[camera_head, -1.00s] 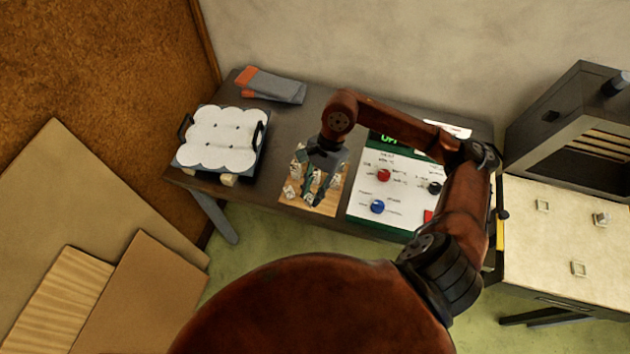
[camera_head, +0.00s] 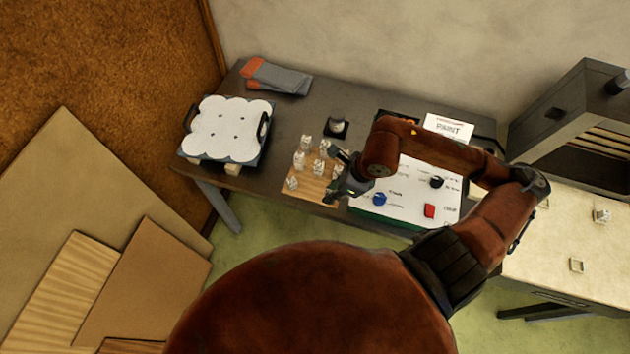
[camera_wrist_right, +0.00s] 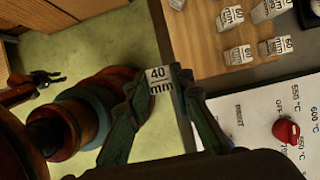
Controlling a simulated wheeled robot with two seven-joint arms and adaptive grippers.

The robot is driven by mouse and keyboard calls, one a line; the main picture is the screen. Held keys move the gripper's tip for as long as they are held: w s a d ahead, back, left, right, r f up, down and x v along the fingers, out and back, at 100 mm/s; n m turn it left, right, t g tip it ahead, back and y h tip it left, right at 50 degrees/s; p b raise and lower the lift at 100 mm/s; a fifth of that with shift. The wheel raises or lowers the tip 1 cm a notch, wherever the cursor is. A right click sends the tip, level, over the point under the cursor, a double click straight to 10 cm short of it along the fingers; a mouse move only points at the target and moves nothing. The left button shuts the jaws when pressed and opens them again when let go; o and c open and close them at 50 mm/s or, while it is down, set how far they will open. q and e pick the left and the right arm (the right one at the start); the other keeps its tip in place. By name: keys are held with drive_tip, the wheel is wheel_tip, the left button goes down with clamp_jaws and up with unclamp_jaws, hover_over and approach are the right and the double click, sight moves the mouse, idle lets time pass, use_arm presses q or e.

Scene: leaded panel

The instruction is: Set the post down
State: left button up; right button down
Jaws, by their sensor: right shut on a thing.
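My right gripper (camera_head: 336,191) is at the right edge of a wooden board (camera_head: 313,191), beside the control panel. In the right wrist view the gripper (camera_wrist_right: 161,92) is shut on a small white post (camera_wrist_right: 159,78) marked 40 mm. Wrist view perspective places the held post near the board's edge; whether it touches anything below I cannot tell. Several other white posts (camera_head: 299,160) stand on the board; some show in the wrist view (camera_wrist_right: 238,55). A dark claw-like end (camera_wrist_right: 40,84) at the wrist view's left looks like my left gripper; its jaws are unclear.
A white control panel (camera_head: 400,213) with knobs lies right of the board. A small dark block (camera_head: 336,127) stands behind it. A white scalloped tray (camera_head: 222,130) and grey-orange gloves (camera_head: 276,77) are left. A kiln (camera_head: 575,125) stands far right.

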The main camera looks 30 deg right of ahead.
drive_tip(key=w+f, duration=0.2)
drive_tip(key=w, duration=0.1)
drive_tip(key=w+f, duration=0.3)
drive_tip(key=w+f+p, duration=0.1)
drive_tip(key=w+f, duration=0.1)
drive_tip(key=w, duration=0.1)
drive_tip(key=shift+w+a+f, duration=0.1)
drive_tip(key=shift+w+f, duration=0.05)
drive_tip(key=shift+f, duration=0.05)
drive_tip(key=shift+w+f, duration=0.3)
drive_tip(key=shift+f, duration=0.2)
wheel_tip(320, 180, down, 2)
drive_tip(key=shift+f+p, duration=0.1)
drive_tip(key=shift+p, duration=0.35)
drive_tip(key=shift+f, duration=0.3)
drive_tip(key=shift+f, duration=0.1)
drive_tip(key=c, duration=1.7)
unclamp_jaws()
